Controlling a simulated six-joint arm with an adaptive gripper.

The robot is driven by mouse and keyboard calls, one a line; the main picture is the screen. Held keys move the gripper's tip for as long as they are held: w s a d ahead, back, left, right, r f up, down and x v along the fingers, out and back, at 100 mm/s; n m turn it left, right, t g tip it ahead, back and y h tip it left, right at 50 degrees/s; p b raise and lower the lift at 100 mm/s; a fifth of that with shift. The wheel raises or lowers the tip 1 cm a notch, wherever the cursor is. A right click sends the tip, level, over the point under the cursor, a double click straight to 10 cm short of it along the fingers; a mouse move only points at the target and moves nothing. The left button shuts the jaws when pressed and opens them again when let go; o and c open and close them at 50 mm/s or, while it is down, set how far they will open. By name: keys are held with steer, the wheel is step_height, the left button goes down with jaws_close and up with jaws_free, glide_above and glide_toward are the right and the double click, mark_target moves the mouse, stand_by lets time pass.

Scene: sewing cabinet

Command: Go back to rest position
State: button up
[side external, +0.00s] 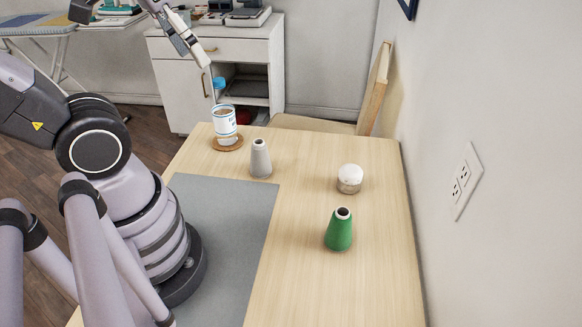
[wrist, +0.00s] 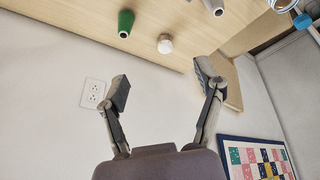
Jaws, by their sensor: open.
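My gripper (side external: 194,54) is high in the side external view, in front of the white cabinet and above the far end of the table. In the wrist view its two fingers (wrist: 163,82) are spread wide, with nothing between them. It is apart from the table and everything on it. The wooden table (side external: 300,225) holds a green cone (side external: 338,232), a pale grey cone (side external: 260,160) and a small white round-topped container (side external: 349,178). In the wrist view the green cone (wrist: 125,22) and the white container (wrist: 165,44) appear near the top.
A grey mat (side external: 228,205) lies beside my base. The wall with an outlet (side external: 466,181) bounds the right side. A white cabinet (side external: 255,47) stands behind.

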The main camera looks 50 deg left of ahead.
steer(key=shift+s+a+r+t+y, duration=0.3)
steer(key=shift+s+a+r+t, duration=0.1)
steer(key=shift+a+r+t, duration=0.15)
